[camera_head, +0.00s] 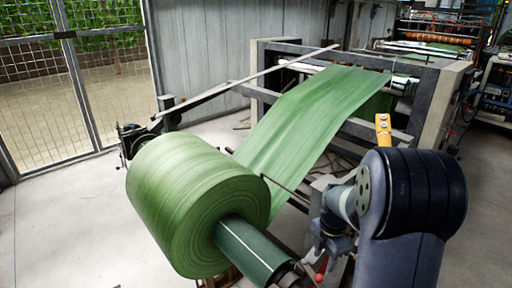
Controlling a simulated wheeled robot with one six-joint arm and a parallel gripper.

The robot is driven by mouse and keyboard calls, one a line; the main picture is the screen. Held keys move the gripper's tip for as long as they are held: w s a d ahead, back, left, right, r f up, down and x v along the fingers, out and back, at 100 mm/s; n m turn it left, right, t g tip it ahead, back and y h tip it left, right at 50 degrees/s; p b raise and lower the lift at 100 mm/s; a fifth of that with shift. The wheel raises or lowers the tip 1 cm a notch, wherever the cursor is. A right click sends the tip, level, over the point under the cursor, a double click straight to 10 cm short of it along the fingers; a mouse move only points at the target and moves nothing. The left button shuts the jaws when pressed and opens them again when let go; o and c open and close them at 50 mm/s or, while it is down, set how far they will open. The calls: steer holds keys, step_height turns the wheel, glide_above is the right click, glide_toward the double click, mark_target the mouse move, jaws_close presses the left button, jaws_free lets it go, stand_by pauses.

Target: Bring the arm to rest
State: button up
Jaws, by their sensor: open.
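My arm is at the lower right, in front of the machine. Its large dark joint (415,195) and blue-grey link (400,262) are close to the camera. A slimmer grey part (341,205) and small bluish joints (332,240) lie to their left, near the roll's core shaft. I cannot make out any gripper fingers there. No object can be seen held by the arm.
A big green roll (190,200) on a dark green core (250,250) stands left of my arm. Its green web (310,110) runs up into a grey machine frame (440,105). A yellow control box (383,130) is just behind my arm. Floor (70,225) at left is clear.

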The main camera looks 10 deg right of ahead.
mark_target(319, 276)
step_height(319, 276, down, 8)
steer(key=shift+s+a+r+b, duration=0.1)
steer(key=shift+a+r+b, duration=0.1)
steer(key=shift+b, duration=0.35)
